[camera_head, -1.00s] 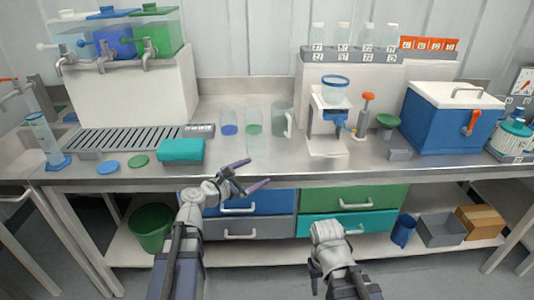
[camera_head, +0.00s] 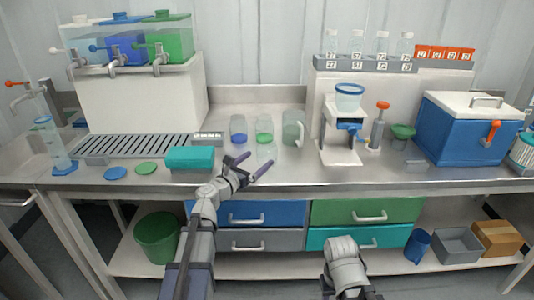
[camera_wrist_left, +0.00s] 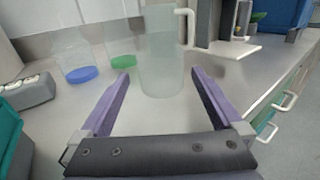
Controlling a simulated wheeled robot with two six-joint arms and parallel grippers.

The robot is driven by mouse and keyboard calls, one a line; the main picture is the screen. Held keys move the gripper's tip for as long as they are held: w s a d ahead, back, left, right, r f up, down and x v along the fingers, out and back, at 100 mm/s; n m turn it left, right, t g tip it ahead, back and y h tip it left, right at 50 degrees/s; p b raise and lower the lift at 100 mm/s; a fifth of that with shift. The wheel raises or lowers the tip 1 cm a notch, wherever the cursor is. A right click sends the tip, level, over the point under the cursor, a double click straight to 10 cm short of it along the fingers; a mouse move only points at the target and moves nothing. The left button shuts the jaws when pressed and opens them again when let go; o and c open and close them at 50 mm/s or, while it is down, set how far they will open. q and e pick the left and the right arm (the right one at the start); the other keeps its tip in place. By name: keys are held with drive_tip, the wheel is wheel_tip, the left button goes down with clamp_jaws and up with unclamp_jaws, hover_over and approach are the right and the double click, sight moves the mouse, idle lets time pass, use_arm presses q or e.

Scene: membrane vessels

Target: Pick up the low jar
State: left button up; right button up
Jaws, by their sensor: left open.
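In the left wrist view, a frosted clear vessel (camera_wrist_left: 160,72) stands ahead, between the lines of the open fingers (camera_wrist_left: 158,76). A handle shows at its upper right; I cannot tell whether the low jar and the jug overlap there. My right arm is low in the head view, its fingers not clearly visible.
A blue-based vessel (camera_head: 239,130) and a handled jug (camera_head: 291,128) stand behind. A teal box (camera_head: 190,158) lies left of the gripper. A white stand (camera_head: 343,150) is on the right. Drawers (camera_head: 262,212) sit below the counter edge.

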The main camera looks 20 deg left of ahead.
sight(266, 153)
use_arm(q)
drive_tip(key=shift+x, duration=3)
drive_tip(key=shift+s, duration=0.1)
drive_tip(key=shift+c, duration=0.2)
drive_tip(key=c, duration=1)
